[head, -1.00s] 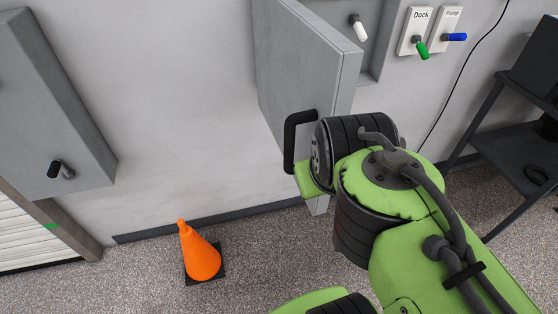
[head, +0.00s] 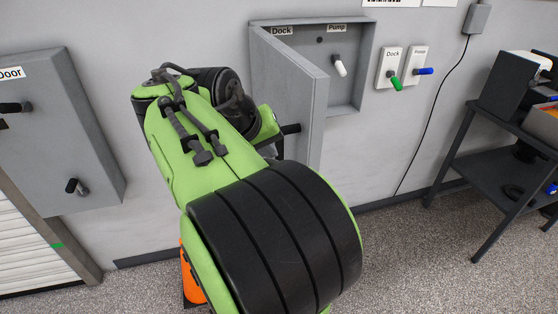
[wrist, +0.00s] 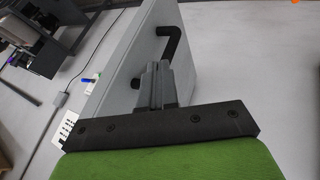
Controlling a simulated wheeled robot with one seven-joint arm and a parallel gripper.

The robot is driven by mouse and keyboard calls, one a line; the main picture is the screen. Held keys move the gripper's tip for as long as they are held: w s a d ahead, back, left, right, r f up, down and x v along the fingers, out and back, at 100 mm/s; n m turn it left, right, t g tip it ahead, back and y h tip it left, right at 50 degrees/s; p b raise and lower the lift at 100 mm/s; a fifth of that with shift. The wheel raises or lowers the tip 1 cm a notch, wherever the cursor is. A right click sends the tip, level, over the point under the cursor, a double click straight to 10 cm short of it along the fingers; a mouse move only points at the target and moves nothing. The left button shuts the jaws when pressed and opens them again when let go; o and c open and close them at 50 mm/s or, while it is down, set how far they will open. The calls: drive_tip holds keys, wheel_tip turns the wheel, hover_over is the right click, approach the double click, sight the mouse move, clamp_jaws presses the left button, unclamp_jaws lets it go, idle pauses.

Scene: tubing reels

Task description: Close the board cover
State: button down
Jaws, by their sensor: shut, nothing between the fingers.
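The board cover (head: 290,72) is a grey door, hinged at its left side and standing open out from the grey wall box (head: 368,70). Its black bar handle (head: 290,129) is on the outer face, partly hidden by my arm in the head view. In the wrist view the cover (wrist: 125,62) and handle (wrist: 172,44) lie just beyond my gripper (wrist: 157,66). My gripper is shut and empty, its tips beside the handle on the outer-face side. I cannot tell whether it touches the cover. In the head view my arm hides the fingers.
Inside the box is a white lever (head: 340,66). Green (head: 397,84) and blue (head: 424,71) levers are on the wall at right. Another grey box (head: 62,130) is at left. An orange cone (head: 190,280) stands behind my arm. A dark shelf (head: 505,150) is at right.

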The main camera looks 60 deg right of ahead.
drive_tip(key=s+d+f+b, duration=0.3)
drive_tip(key=d+f, duration=0.4)
drive_tip(key=d, duration=0.1)
drive_tip(key=shift+d+b, duration=0.15)
drive_tip(key=shift+b, duration=0.2)
